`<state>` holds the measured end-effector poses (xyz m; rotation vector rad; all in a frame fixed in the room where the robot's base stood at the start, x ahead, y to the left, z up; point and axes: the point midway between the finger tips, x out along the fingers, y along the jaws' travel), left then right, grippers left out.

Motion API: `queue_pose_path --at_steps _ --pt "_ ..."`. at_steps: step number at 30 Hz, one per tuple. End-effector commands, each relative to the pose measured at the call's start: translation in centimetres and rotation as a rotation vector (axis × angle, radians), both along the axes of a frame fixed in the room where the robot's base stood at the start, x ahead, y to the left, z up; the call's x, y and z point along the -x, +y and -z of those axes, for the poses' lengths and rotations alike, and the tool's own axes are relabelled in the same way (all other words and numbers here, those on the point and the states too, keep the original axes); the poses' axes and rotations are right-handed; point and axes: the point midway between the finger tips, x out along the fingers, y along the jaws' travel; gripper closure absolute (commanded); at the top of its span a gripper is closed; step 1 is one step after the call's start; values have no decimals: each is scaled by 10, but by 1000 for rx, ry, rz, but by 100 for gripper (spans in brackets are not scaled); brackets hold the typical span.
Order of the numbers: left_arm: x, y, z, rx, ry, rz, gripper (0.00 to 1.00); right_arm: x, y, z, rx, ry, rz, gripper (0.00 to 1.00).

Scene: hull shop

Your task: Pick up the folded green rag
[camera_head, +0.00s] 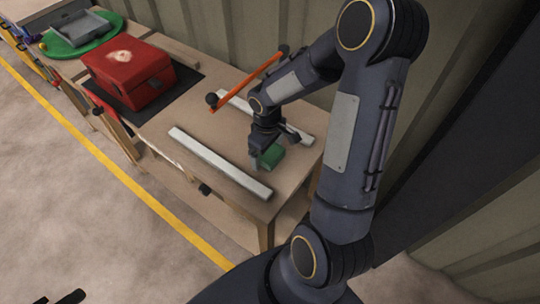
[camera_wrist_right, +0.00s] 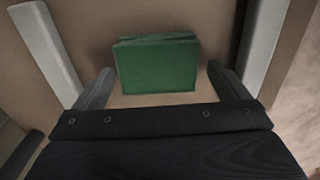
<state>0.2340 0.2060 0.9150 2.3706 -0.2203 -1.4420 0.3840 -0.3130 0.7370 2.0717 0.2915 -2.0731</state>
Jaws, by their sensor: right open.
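The folded green rag (camera_head: 271,156) lies on the bench top between two pale bars, partly hidden by my right gripper (camera_head: 262,160) in the head view. In the right wrist view the rag (camera_wrist_right: 158,66) is a green block-like fold just beyond the fingertips. My right gripper (camera_wrist_right: 168,80) is open there, its two fingers apart and pointing toward the rag, with nothing held. I cannot tell how high the fingertips are above the bench. A dark piece at the lower left of the head view may be part of my left arm, but its jaws cannot be made out.
A pale bar (camera_head: 218,162) lies along the bench's front, and another (camera_head: 237,103) lies behind the gripper. An orange rod with dark ends (camera_head: 248,82) is near the back. A red box (camera_head: 130,75) sits on a black mat (camera_head: 183,85) to the left. A corrugated wall stands behind.

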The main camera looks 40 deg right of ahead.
Motion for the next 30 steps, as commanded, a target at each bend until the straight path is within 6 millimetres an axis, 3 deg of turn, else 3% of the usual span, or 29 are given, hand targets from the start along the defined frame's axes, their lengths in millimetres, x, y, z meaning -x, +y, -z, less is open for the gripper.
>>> queue_pose_path --at_steps 7,18,26,30 --pt "0 0 0 0 0 0 66 0 0 2 0 -1 1 5" --pt "0 0 0 0 0 0 66 0 0 2 0 -1 1 53" --pt "0 0 -1 0 0 0 66 0 0 -2 0 -2 1 53" --pt "0 0 -5 0 0 0 66 -1 -1 -21 2 -6 2 53"
